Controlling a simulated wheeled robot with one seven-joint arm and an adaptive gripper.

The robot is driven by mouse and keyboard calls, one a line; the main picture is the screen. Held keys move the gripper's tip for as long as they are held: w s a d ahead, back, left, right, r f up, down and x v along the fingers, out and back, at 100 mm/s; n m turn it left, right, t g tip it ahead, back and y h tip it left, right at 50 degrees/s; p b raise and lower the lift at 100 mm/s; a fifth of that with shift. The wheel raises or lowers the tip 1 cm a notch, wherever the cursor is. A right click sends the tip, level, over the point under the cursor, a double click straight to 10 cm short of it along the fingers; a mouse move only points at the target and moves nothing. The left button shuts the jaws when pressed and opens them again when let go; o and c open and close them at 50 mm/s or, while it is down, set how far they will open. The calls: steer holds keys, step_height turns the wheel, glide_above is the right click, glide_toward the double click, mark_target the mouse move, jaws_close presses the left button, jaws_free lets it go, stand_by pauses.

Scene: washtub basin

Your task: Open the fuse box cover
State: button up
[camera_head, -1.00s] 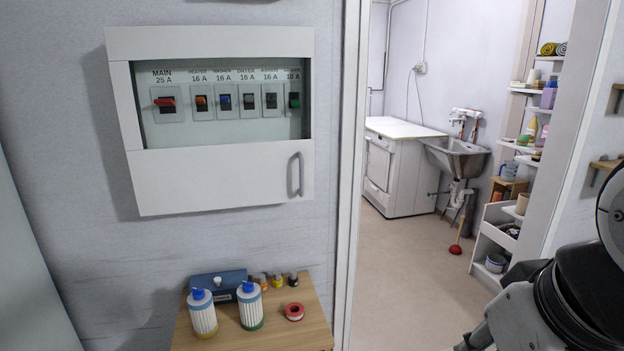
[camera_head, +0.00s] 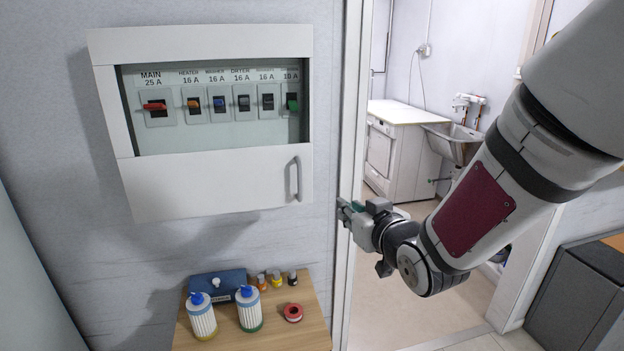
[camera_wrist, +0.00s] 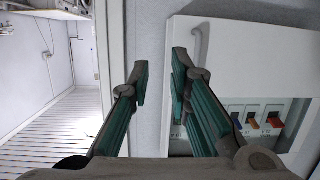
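The fuse box cover (camera_head: 215,180) is a white framed panel with a clear window, closed on the wall at the left in the head view. Its grey bar handle (camera_head: 296,180) is upright at the lower right. Coloured switches show behind the window. My gripper (camera_head: 345,212) is to the right of the handle and a little lower, in front of the door frame, apart from the cover. In the wrist view my gripper (camera_wrist: 160,78) has its two green-padded fingers apart with nothing between them. The handle (camera_wrist: 197,48) is just right of the fingertips; the cover (camera_wrist: 255,55) fills the right.
A small wooden table (camera_head: 265,325) below the box holds two bottles (camera_head: 250,310), a blue case (camera_head: 217,284), small jars and a red tape roll (camera_head: 292,312). The door frame (camera_head: 352,120) stands right of the box. A sink (camera_head: 455,142) is in the room beyond.

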mark_target(301, 185)
steer(key=w+a+n+t+y+b, duration=0.1)
steer(key=w+a+y+b, duration=0.1)
steer(key=a+b, duration=0.3)
steer(key=shift+a+t+y, duration=0.4)
steer(key=shift+a+y, duration=0.1)
steer(key=b, duration=0.3)
steer(key=shift+w+a, duration=0.1)
steer(key=shift+f+b, duration=0.15)
steer(key=shift+b, duration=1.1)
steer(key=p+x, duration=0.1)
steer(key=x, duration=0.9)
steer(key=shift+w+a, duration=0.3)
jaws_close()
